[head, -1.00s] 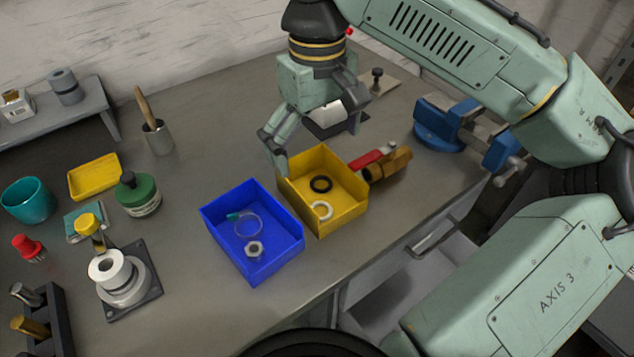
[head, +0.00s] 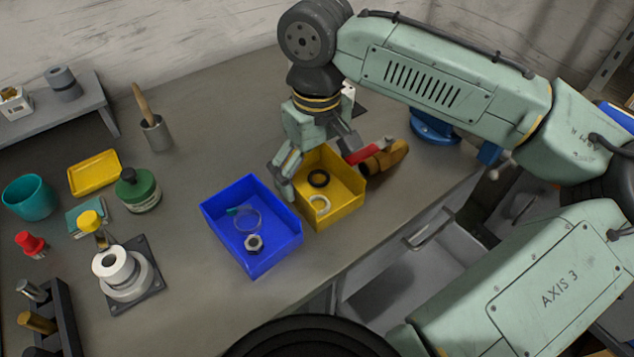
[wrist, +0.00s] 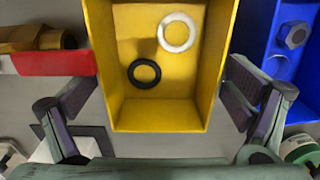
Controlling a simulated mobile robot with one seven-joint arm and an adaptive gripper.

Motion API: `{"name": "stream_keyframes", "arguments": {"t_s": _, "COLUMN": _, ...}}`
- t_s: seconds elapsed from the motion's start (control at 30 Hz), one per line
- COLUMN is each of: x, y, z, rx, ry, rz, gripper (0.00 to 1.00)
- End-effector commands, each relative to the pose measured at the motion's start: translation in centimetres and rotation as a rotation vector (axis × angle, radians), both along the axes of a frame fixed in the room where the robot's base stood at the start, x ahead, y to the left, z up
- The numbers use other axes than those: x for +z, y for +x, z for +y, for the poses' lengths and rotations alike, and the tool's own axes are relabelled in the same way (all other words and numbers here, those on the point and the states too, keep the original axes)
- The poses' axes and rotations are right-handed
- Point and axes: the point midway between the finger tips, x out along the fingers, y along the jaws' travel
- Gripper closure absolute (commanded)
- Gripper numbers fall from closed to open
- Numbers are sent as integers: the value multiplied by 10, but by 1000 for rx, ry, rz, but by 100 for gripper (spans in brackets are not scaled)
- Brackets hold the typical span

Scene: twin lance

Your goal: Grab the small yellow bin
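The small yellow bin (head: 345,210) stands on the bench, right of the blue bin (head: 262,258). It holds a black ring (head: 318,178) and a white ring (head: 319,204). My gripper (head: 320,174) is open at the bin's far part, one finger by its left wall near the blue bin, the other by its right side. In the wrist view the yellow bin (wrist: 158,117) lies between the spread fingers of my gripper (wrist: 160,88), with a gap visible on both sides. I see no contact with the walls.
A red-handled brown tool (head: 385,160) lies close to the yellow bin's right side. The blue bin, holding a nut, is close on the left. A green jar (head: 138,190) and a yellow tray (head: 95,173) stand further left. The bench's front edge is near.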

Motion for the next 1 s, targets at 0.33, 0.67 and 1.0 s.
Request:
{"name": "stream_keyframes", "arguments": {"t_s": 0.33, "x": 0, "y": 0, "z": 0, "rx": 0, "ry": 0, "rz": 0, "gripper": 31}}
{"name": "stream_keyframes", "arguments": {"t_s": 0.67, "x": 0, "y": 0, "z": 0, "rx": 0, "ry": 0, "rz": 0, "gripper": 47}}
{"name": "stream_keyframes", "arguments": {"t_s": 1.0, "x": 24, "y": 1, "z": 0, "rx": -1, "ry": 0, "rz": -2, "gripper": 47}}
